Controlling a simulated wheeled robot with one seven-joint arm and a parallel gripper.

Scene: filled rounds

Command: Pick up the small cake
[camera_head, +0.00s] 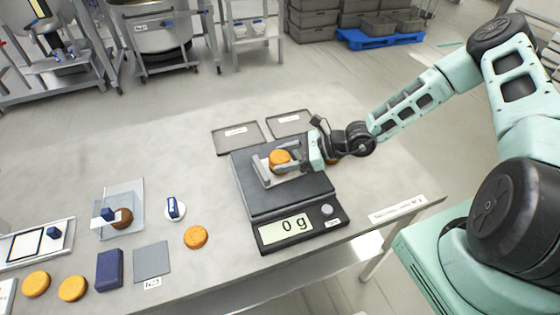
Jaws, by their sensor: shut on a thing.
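A small round orange cake (279,157) is at the black scale (290,205), above a pale pad on its platform. My gripper (284,160) reaches in from the right and is shut on this cake, with a finger on either side. The scale's display reads 0 g. Whether the cake touches the pad beneath is hard to tell. Other orange cakes lie on the table: one left of the scale (195,237) and two at the front left (36,284). A bit of orange also shows behind my wrist, mostly hidden.
Two dark flat trays (238,137) lie behind the scale. A clear tray (105,225) with a brown round and blue-handled piece, a dark blue block (110,270) and a grey square (152,262) are at left. A label strip (398,209) lies at the right edge.

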